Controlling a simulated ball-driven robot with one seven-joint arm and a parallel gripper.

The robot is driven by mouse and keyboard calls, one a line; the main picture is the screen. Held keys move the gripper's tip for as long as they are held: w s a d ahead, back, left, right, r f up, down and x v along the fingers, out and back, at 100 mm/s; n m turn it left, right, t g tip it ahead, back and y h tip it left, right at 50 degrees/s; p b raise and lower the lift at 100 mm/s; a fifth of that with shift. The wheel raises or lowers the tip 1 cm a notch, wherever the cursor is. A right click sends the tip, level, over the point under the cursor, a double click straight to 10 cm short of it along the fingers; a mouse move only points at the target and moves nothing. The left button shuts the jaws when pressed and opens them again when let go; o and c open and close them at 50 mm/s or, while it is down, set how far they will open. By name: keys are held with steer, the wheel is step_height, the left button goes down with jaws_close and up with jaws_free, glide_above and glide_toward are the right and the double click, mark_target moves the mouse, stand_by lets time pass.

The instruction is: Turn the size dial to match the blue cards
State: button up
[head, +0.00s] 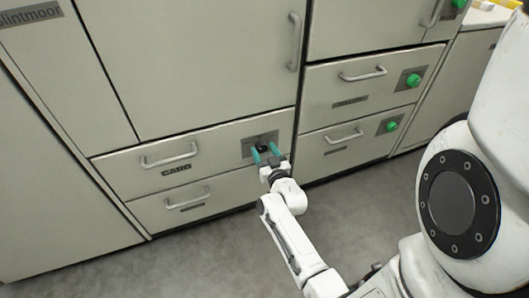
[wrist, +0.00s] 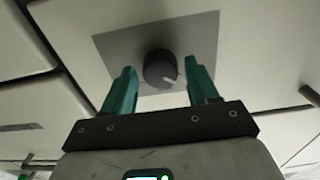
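The dial (wrist: 160,69) is a dark round knob with a pale pointer line, set on a grey plate (wrist: 105,42) on a drawer front. In the wrist view the pointer line aims to the lower right. In the head view the dial (head: 263,148) shows dark between my fingers. My gripper (wrist: 160,82) has two teal fingers, spread apart on either side of the dial with gaps, empty. In the head view my gripper (head: 265,154) is in front of the drawer's right end. No blue cards are visible, and no scale marks are readable.
The drawer with the dial has a bar handle (head: 168,156) and a small label (head: 176,169). Another handled drawer (head: 187,201) is below. Drawers to the right carry green knobs (head: 413,80) and (head: 391,126). Grey floor (head: 210,255) is clear in front.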

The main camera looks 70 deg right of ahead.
steer(key=c, duration=0.9)
steer(key=shift+o, duration=0.2)
steer(key=shift+m, duration=0.3)
steer(key=m+p, duration=0.1)
steer(key=m, duration=0.2)
steer(key=shift+w+m, duration=0.1)
steer(key=shift+m, duration=0.3)
steer(key=m, duration=1)
steer(key=shift+m, duration=2.7)
